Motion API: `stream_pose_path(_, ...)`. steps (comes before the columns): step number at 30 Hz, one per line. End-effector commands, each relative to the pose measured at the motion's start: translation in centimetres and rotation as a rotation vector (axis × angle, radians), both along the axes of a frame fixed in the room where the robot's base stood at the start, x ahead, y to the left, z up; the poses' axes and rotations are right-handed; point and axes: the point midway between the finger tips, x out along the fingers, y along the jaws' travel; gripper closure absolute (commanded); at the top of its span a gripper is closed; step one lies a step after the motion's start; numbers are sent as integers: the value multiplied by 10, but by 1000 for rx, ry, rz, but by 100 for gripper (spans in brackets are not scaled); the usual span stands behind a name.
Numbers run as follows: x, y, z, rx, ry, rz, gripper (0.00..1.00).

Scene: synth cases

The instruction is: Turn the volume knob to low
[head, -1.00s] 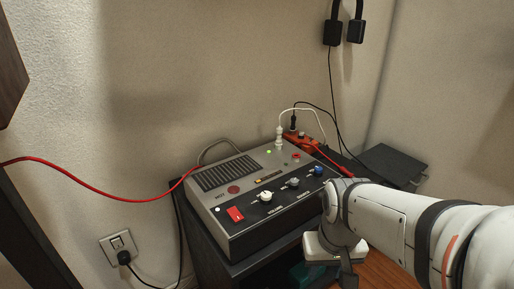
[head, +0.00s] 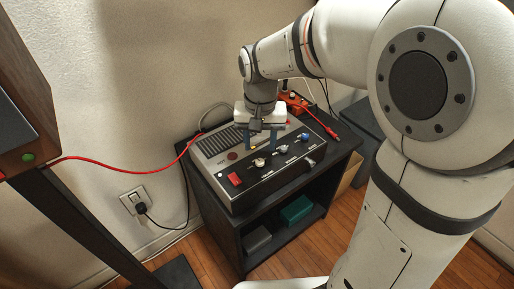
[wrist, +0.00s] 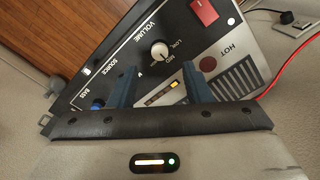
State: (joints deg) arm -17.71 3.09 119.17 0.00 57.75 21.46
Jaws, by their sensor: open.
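The volume knob (head: 259,162) is a small white dial on the dark front panel of a grey control box (head: 212,165). In the wrist view the knob (wrist: 160,51) sits beside the printed words VOLUME, LOW and MID; I cannot make out its pointer clearly. My gripper (head: 262,142) hangs over the box, pointing down, just behind the knob in the head view. In the wrist view my gripper (wrist: 160,78) has its two blue fingers spread apart and empty. The knob shows beyond the gap between them, and no finger touches it.
A grey knob (head: 283,149) and a blue knob (head: 303,137) stand along the same panel, with a red switch (head: 234,179) at its left end. A red cable (head: 120,160) runs to the box. The box stands on a dark shelf unit (head: 229,227) against the wall.

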Motion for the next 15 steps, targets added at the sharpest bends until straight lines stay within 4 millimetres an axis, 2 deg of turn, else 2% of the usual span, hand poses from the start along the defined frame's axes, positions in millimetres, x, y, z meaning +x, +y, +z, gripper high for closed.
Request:
stream_pose_path(1, -1, 0, -13, -1, 3, 0, 55)
stream_pose_path(7, -1, 0, -46, 0, 2, 2, 55)
stream_pose_path(10, -1, 0, -57, 0, 2, 2, 55)
stream_pose_path(15, -1, 0, -65, 1, 0, 3, 55)
